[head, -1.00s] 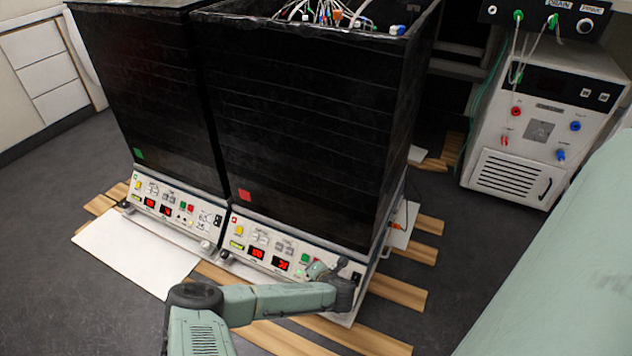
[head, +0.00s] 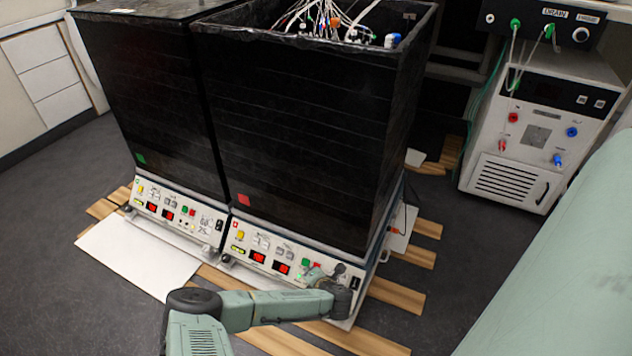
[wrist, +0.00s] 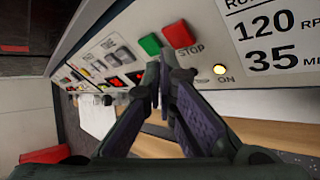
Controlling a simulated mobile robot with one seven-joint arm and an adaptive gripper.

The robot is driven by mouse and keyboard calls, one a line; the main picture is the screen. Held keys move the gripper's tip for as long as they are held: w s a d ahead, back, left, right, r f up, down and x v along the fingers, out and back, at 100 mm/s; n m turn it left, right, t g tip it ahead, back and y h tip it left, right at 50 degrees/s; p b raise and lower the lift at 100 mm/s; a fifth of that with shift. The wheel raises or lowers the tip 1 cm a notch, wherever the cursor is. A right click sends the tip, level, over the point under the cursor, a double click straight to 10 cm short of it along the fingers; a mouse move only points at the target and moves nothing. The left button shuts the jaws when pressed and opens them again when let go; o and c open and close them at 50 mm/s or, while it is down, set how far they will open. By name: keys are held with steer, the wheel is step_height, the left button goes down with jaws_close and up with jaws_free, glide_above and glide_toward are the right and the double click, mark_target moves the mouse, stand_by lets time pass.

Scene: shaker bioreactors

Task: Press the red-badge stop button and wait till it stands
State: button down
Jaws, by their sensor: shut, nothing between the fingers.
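The right shaker's black housing bears the red badge (head: 243,199). Its front panel holds a green button (wrist: 150,44) and a red button (wrist: 180,35) labelled STOP, side by side in the wrist view. The red button also shows in the head view (head: 317,266). My gripper (wrist: 165,62) is shut and empty, with its fingertips just below the two buttons in the wrist view. I cannot tell whether they touch the panel. The lamp (wrist: 220,69) marked ON glows. The right shaker's red displays (head: 270,262) are lit.
The left shaker with a green badge (head: 140,159) stands close beside the right one, its red displays also lit. A white drain unit (head: 530,150) stands at the right. Wooden slats (head: 397,293) and a white board (head: 135,258) lie on the floor.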

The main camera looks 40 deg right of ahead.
steer(key=a+r+p, duration=0.1)
steer(key=p, duration=0.1)
steer(key=s+a+r+p, duration=0.1)
steer(key=a+r+p, duration=0.1)
steer(key=p, duration=0.1)
steer(key=shift+s+a+r+p, duration=0.15)
steer(key=shift+s+p, duration=0.05)
steer(key=shift+p, duration=0.1)
stand_by(0.7)
